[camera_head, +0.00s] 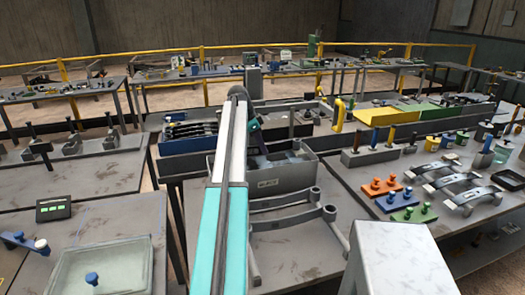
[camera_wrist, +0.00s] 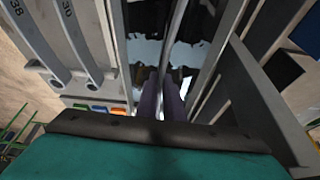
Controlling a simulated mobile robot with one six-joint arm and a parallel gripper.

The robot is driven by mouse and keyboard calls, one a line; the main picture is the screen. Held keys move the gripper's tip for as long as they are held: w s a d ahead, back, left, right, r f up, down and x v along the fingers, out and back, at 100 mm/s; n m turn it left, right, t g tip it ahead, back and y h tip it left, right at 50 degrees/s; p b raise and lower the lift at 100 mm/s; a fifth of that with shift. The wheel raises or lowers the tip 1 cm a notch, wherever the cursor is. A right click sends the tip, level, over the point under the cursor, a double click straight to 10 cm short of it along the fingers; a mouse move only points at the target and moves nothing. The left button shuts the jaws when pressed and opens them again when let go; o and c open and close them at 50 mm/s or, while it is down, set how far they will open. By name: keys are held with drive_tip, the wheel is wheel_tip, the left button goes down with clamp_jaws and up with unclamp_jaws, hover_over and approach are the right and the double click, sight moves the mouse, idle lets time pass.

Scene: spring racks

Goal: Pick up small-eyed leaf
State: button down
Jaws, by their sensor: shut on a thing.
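In the wrist view, my gripper (camera_wrist: 160,80) shows as two dark purplish fingers close together over a grey bin. It is shut on a thin grey strip (camera_wrist: 178,38), which I take to be the small-eyed leaf. The strip is seen edge-on and runs up out of the picture; its eyes cannot be made out.
Curved grey leaves (camera_head: 447,173) lie on the right table near orange, blue and green blocks (camera_head: 414,214). A blue tray (camera_head: 178,147) stands left of the bin. A grey spring rack (camera_head: 290,218) is in front of the bin. A clear tray (camera_head: 100,265) sits at the lower left.

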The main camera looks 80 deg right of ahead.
drive_tip(key=shift+d+r, duration=0.1)
drive_tip(key=shift+r, duration=0.1)
drive_tip(key=shift+r+b, duration=0.75)
drive_tip(key=shift+r, duration=0.9)
drive_tip(key=s+a+r+b, duration=0.1)
drive_tip(key=a+b, duration=0.2)
drive_tip(key=a, duration=1.3)
drive_tip(key=shift+s+r, duration=0.2)
drive_tip(key=shift+s, duration=0.15)
drive_tip(key=shift+w, duration=0.1)
